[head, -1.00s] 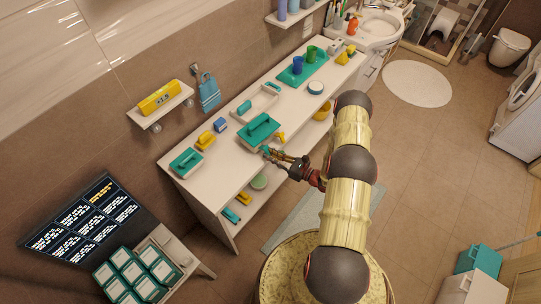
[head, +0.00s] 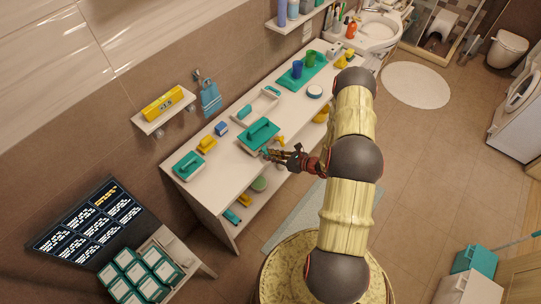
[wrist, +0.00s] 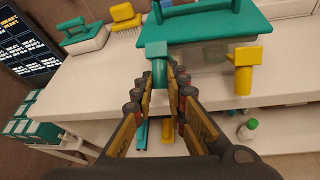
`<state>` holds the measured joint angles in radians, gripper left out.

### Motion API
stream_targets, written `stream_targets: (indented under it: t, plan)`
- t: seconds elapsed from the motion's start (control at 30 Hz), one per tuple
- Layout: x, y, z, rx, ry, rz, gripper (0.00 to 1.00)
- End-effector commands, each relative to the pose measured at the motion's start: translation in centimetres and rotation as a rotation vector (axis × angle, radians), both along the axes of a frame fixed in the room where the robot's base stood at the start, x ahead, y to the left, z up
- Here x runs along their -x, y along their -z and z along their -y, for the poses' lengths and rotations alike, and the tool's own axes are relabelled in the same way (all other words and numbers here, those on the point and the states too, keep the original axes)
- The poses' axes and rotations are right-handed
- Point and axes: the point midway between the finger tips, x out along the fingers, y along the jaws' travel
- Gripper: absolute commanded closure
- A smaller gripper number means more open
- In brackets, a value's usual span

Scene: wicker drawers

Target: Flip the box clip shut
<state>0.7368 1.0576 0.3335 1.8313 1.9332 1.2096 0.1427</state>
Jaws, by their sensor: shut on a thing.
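The box (head: 262,143) stands at the front edge of the white counter, with a teal lid (head: 259,132) and handle on top; its clear wall (wrist: 205,57) shows in the wrist view. A teal clip (wrist: 157,50) is at the box's front left in the wrist view, its stem between my fingertips. A yellow clip (wrist: 245,58) juts out at the front right, apart from my fingers. My gripper (wrist: 160,82) is shut on the teal clip; it also shows at the counter edge in the head view (head: 270,154). The clip's hinge is hard to make out.
A teal-handled box (head: 188,166) and a yellow brush (head: 206,145) stand left of the box. An open tray (head: 256,104) lies behind it. A lower shelf under the counter holds a green-lidded jar (head: 259,184) and small teal and yellow things.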

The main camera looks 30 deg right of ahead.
Motion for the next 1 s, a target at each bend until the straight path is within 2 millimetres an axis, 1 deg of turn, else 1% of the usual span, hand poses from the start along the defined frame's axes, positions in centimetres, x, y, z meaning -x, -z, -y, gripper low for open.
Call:
stream_targets:
  t: [0.03, 0.5, 0.7, 1.0]
  plan:
    - [-0.2, -0.9, -0.1, 0.015, -0.003, -0.039, 1.00]
    - [-1.3, -3.0, -0.4, 0.120, -0.004, -0.440, 1.00]
    - [-1.7, -3.3, -0.5, 0.146, -0.003, -0.548, 1.00]
    - [-2.0, -3.3, -0.6, 0.166, -0.002, -0.629, 1.00]
